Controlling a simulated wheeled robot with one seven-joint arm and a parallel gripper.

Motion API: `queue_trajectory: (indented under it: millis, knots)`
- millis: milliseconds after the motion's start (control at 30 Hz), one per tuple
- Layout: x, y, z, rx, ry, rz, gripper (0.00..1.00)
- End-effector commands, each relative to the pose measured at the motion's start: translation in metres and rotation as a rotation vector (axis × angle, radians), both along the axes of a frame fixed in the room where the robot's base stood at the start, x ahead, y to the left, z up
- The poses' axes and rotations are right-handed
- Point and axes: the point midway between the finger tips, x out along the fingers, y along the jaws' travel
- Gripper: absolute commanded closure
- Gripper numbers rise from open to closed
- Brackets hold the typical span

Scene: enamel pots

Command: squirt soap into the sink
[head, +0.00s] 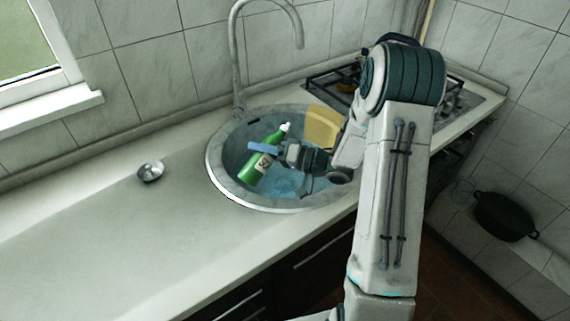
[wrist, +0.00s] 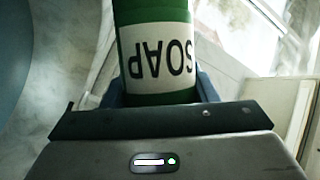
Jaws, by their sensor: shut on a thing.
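A green soap bottle (head: 256,169) with a white cap and a white label is over the round sink (head: 215,180) in the head view. It is tilted, with its cap up and to the right. My gripper (head: 266,148) is shut on the bottle, its blue fingers around the bottle's body. In the wrist view the bottle (wrist: 155,92) shows close up between the fingers, its "SOAP" label upside down. The cap is out of the wrist view. The sink holds bluish water or has a bluish bottom; I cannot tell which.
A grey faucet (head: 237,70) arches behind the sink. A yellow item (head: 321,128) is at the sink's back right. A small metal object (head: 151,171) lies on the counter at left. A stove (head: 345,82) is at right, and a dark pot (head: 504,216) stands lower right. The left counter is mostly clear.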

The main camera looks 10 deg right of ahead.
Motion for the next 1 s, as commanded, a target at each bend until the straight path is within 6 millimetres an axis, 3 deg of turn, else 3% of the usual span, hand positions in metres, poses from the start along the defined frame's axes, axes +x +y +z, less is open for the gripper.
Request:
queue_trajectory:
  millis: [1000]
  knots:
    - [-0.0013,0.0021,-0.0004,0.044,0.027,0.000,0.78]
